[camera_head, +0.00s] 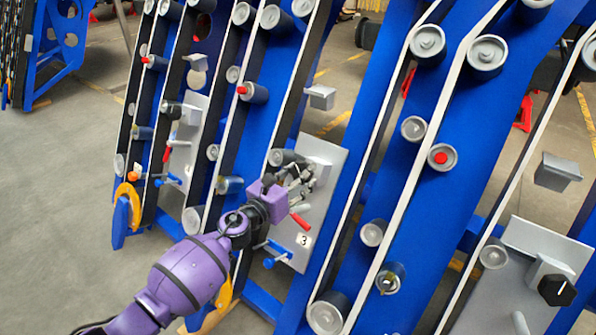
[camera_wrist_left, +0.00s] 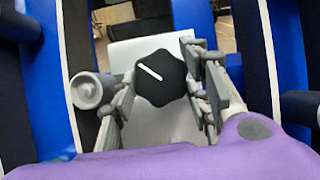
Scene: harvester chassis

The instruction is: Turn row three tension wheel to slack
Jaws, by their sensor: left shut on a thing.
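The row three tension wheel (camera_wrist_left: 160,72) is a black lobed knob with a white pointer line, seen in the left wrist view on a pale grey plate. The line slants from upper left to lower right. In the head view the plate (camera_head: 323,155) carries a "3" label (camera_head: 303,240), and my gripper hides most of the wheel. My left gripper (camera_head: 303,178), on the purple arm, is shut on the wheel, with fingers on its left and right sides. My right gripper is not in view.
A red-tipped lever (camera_head: 300,220) and a blue handle (camera_head: 278,254) stick out just below my gripper. Blue frames with rollers and pale belts flank the plate. Another plate with a black knob (camera_head: 555,287) stands at the lower right. Open floor (camera_head: 60,210) lies at left.

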